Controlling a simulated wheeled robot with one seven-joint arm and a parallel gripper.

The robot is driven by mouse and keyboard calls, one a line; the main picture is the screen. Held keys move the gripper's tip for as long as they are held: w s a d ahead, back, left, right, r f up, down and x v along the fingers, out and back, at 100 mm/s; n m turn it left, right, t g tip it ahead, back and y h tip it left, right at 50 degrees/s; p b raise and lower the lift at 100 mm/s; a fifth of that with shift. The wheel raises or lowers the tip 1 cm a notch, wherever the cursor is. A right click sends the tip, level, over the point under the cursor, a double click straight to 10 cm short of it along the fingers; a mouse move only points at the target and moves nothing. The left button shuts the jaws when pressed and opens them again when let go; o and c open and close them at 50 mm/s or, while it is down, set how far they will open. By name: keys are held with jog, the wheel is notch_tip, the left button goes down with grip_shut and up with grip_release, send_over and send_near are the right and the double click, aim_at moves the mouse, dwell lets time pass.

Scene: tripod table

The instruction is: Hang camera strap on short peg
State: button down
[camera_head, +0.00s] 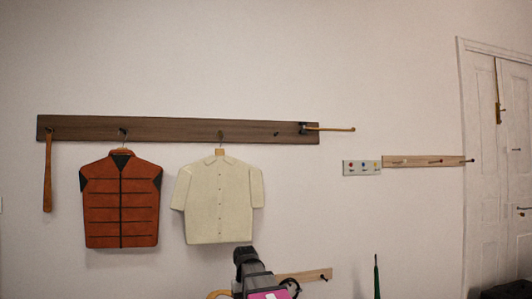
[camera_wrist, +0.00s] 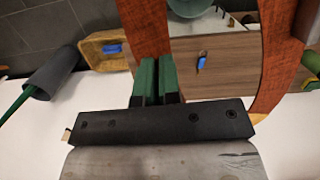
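A light wooden rail (camera_head: 422,161) to the right and a low rail (camera_head: 300,275) also bear dark pegs; I cannot tell which peg is the short one.
An orange vest (camera_head: 121,205) and a cream shirt (camera_head: 219,200) hang from the dark rail, beside a brown stick (camera_head: 47,175). A brass rod (camera_head: 335,129) juts right.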

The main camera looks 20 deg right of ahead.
jog(key=s+f, duration=0.8)
jog(key=f, duration=0.2)
jog(key=shift+r, duration=0.1)
jog(key=shift+a, duration=0.15)
